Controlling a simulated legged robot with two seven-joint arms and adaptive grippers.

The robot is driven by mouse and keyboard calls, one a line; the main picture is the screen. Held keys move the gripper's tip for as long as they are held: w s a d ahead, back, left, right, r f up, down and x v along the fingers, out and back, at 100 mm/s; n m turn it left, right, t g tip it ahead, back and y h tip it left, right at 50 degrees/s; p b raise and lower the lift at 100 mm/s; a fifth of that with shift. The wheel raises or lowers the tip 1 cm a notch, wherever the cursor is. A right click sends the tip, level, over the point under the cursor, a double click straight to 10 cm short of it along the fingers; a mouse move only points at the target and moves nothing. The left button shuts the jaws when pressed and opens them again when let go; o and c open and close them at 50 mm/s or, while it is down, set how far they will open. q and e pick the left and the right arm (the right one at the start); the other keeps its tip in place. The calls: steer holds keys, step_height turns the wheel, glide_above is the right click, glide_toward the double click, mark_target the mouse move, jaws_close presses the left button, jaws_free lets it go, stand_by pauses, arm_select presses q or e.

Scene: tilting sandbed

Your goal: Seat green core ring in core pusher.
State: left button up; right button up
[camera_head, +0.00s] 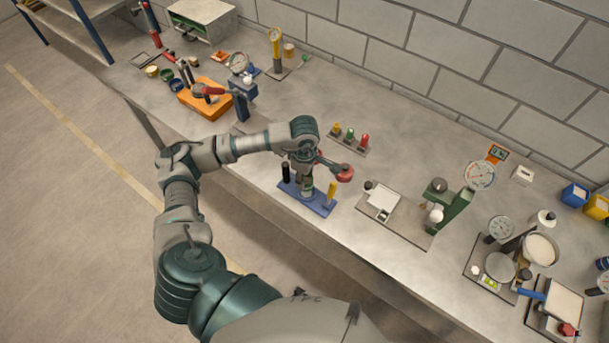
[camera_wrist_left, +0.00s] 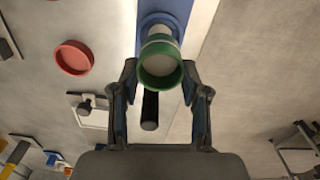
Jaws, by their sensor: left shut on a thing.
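My left gripper (camera_head: 306,186) reaches down over a blue base plate (camera_head: 318,209) at the front of the bench. In the left wrist view, its fingers (camera_wrist_left: 159,72) are shut on the green core ring (camera_wrist_left: 160,78). A pale cylinder (camera_wrist_left: 160,33) rises from the blue base (camera_wrist_left: 178,18) in line with the ring; I take it to be part of the core pusher. I cannot tell whether the ring is around it or just above it. My right gripper is not in view.
A round red piece (camera_head: 345,173) is close beside the gripper. A rack with several coloured pegs (camera_head: 348,139) stands behind. A plate with a green press (camera_head: 455,211) is to the right, and an orange block (camera_head: 197,102) to the left. Some bare bench lies between them.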

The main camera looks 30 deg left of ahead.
arm_select(q)
steer(key=shift+d+f+b, duration=0.1)
steer(key=shift+f+b, duration=2.1)
steer(key=shift+f, duration=0.25)
stand_by(0.9)
steer(key=o, duration=1.2)
step_height(320, 180, up, 12)
steer(key=shift+f, duration=0.1)
